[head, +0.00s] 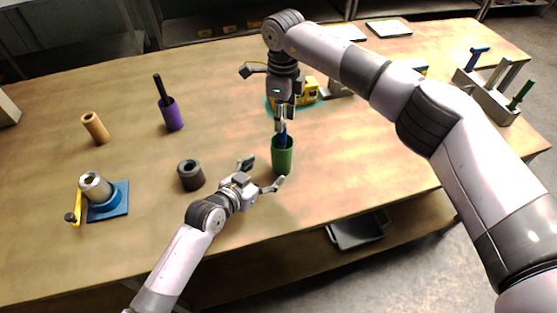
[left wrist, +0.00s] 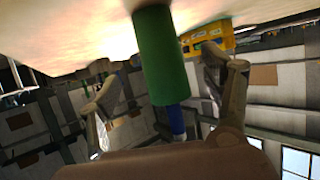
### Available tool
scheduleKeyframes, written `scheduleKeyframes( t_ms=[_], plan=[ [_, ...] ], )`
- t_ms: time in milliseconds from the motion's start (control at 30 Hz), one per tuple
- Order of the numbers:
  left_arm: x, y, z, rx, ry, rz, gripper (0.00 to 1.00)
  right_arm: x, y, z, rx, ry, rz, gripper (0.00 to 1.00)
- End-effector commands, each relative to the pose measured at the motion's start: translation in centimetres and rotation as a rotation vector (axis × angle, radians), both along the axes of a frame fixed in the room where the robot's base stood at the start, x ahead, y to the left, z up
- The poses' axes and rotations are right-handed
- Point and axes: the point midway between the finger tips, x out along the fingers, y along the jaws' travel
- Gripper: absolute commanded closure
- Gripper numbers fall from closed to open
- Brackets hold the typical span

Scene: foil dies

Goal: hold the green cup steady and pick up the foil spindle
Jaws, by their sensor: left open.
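The green cup (head: 282,158) stands upright near the table's front edge, with a blue spindle (head: 284,134) sticking up out of it. My left gripper (head: 263,174) is open beside the cup, its fingers spread on either side and apart from it. In the left wrist view, which is upside down, the green cup (left wrist: 162,60) lies between the open fingers and the blue spindle (left wrist: 178,122) points down. My right gripper (head: 281,122) points down right above the cup, its fingertips at the spindle's top. Whether they are closed on it is unclear.
A dark grey cup (head: 190,176) stands left of my left gripper. A purple cup (head: 172,116) with a black rod and a tan tube (head: 95,128) stand farther back. A yellow device (head: 306,93), also in the left wrist view (left wrist: 208,38), is behind my right gripper. A tool rack (head: 488,97) stands right.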

Motion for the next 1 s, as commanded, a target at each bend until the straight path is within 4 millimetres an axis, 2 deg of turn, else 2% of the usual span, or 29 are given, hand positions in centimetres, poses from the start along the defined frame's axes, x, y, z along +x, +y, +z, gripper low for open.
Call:
scheduleKeyframes(
  t_ms=[200, 433, 633, 933, 1000],
  plan=[
    [3.5, -2.2, -1.6, 0.0, 0.0, 0.0, 0.27, 0.0, 0.0, 0.0, 0.0, 0.0, 0.0, 0.67],
    [6.1, -3.8, -2.9, 0.0, 0.0, -0.001, 0.27, 0.0, 0.0, 0.0, 0.0, 0.0, 0.0, 0.67],
    [7.1, -4.4, -3.4, 0.0, -0.001, 0.0, 0.27, 0.0, 0.0, 0.0, 0.0, 0.0, 0.0, 0.67],
    [7.2, -4.5, -3.5, 0.001, 0.0, 0.0, 0.27, 0.0, 0.0, 0.0, 0.0, 0.0, 0.0, 0.67],
    [7.2, -4.5, -3.5, 0.001, 0.0, 0.0, 0.3, 0.0, 0.0, 0.0, 0.0, 0.0, 0.0, 0.67]
  ],
)
